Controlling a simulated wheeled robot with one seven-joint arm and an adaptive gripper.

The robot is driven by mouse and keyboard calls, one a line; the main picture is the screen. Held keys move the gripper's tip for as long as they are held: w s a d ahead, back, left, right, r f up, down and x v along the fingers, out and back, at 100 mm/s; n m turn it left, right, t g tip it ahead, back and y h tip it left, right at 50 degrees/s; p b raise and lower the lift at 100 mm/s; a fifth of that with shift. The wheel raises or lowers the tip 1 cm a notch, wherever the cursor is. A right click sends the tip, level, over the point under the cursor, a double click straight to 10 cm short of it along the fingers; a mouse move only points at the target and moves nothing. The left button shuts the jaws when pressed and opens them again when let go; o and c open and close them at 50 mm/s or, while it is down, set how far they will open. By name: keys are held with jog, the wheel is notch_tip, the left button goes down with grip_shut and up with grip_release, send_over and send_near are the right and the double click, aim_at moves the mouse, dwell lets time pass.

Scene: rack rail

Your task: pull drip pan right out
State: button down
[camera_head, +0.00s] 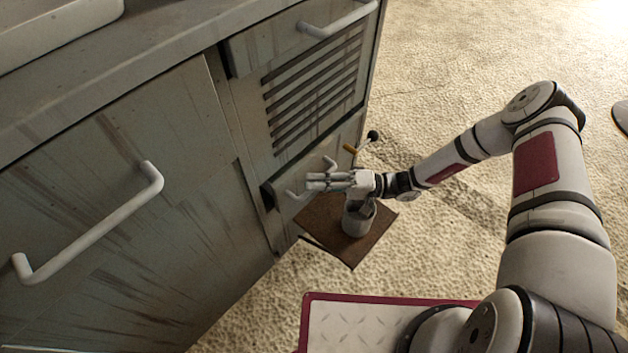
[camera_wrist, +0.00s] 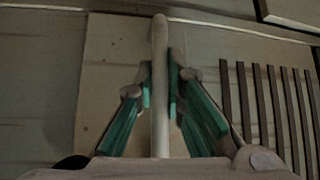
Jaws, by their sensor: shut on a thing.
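The drip pan's front (camera_head: 346,143) is the low panel at the bottom of the grey cabinet, under the slotted vent. Its pale bar handle (camera_head: 294,195) is partly hidden by my gripper (camera_head: 318,182) in the head view. My gripper is shut on this handle. In the wrist view the handle (camera_wrist: 160,95) runs upright between the green finger pads of my gripper (camera_wrist: 160,82), with the pan's front panel (camera_wrist: 105,75) behind it. The inside of the pan does not show.
A black-knobbed lever (camera_head: 372,136) stands beside the cabinet. A large door handle (camera_head: 90,225) juts out at left. The carpeted floor (camera_head: 440,250) at right is mostly clear.

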jog(key=s+d+p, duration=0.2)
jog(key=s+d, duration=1.4)
jog(key=d, duration=0.5)
jog(key=shift+s+d+p, duration=0.15)
jog(key=shift+s+p, duration=0.15)
jog(key=shift+p, duration=0.05)
jog(key=shift+f, duration=0.1)
jog(key=c, duration=1.7)
grip_release()
jog(key=shift+o, duration=0.2)
jog(key=w+d+f, duration=0.1)
jog(key=d, duration=1)
jog(key=shift+w+d+f, duration=0.25)
jog(key=shift+w+d, duration=0.05)
jog(key=shift+d, duration=0.1)
